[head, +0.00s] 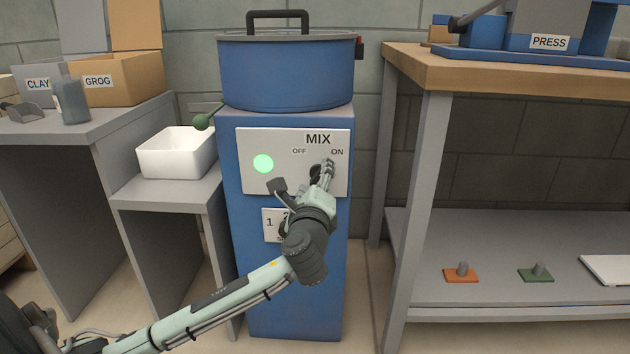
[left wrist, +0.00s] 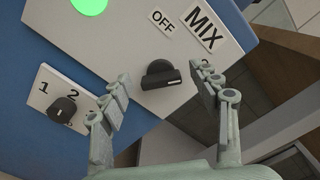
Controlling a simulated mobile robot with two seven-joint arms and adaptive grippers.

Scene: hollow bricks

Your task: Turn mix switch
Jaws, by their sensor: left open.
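The mix switch is a black rotary knob (left wrist: 161,74) on a white panel (head: 242,180) marked MIX, OFF and ON, on the front of a blue mixer cabinet (head: 320,290). In the left wrist view it sits beyond and between my open fingers, with a light mark on its edge. A green lamp (head: 263,163) glows left of it, and it also shows in the left wrist view (left wrist: 90,4). My left gripper (head: 325,168) is open at the switch; its fingers partly hide the knob in the head view. I cannot tell whether they touch it. My right gripper is not in view.
A second black knob (left wrist: 64,110) with number marks sits on a lower plate. A blue drum (head: 290,75) tops the cabinet, with a green-knobbed lever (head: 202,121) at left. A white bin (head: 176,155) stands left; a wooden-topped bench (head: 500,73) stands right.

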